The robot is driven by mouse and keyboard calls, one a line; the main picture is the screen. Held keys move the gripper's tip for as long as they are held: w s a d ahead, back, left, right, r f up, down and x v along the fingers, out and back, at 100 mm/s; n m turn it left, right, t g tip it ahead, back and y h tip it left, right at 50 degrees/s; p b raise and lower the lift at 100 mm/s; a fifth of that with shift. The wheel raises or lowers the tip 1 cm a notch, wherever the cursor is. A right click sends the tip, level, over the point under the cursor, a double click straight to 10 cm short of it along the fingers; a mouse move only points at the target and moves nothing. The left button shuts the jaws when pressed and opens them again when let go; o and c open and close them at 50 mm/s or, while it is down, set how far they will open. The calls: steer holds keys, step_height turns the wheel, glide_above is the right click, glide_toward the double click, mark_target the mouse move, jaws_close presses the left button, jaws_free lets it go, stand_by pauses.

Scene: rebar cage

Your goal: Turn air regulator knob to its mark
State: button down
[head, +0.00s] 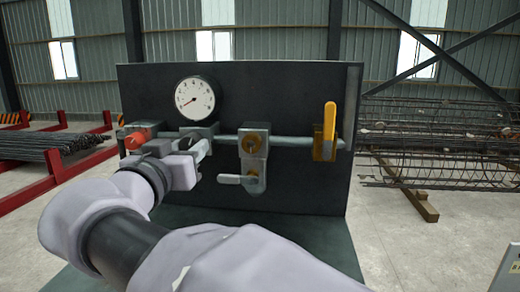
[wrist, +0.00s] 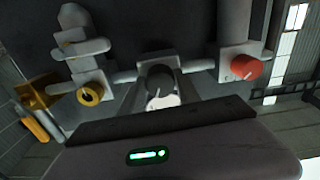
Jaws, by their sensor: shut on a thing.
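The pressure gauge (head: 195,98) is a white dial at the upper left of the dark panel, its needle pointing to the lower left. Below it the air regulator sits on the grey pipe, largely covered by my gripper (head: 198,148) in the head view. In the wrist view the dark round regulator knob (wrist: 160,77) is at the centre, with a pale patch at its lower edge. My gripper is shut on this knob. Its fingers are hard to make out in the wrist view, and I cannot make out the mark.
A red knob (head: 137,138) is left of the regulator; it also shows in the wrist view (wrist: 241,68). Right of the regulator are a valve block (head: 254,142) with a pale lever and a yellow handle (head: 329,120). Rebar cages (head: 450,150) lie beyond the panel.

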steer(key=n+b, duration=0.6)
steer(key=n, duration=0.5)
steer(key=shift+d, duration=0.1)
steer(key=n, duration=0.6)
steer(key=shift+r+p, duration=0.25)
steer(key=shift+p, duration=0.05)
steer(key=n+p, duration=0.2)
steer(key=n, duration=0.4)
steer(key=shift+r, duration=0.1)
steer(key=c, duration=1.2)
jaws_free()
steer(key=o, duration=0.3)
steer(key=shift+w, duration=0.1)
steer(key=shift+o, duration=0.2)
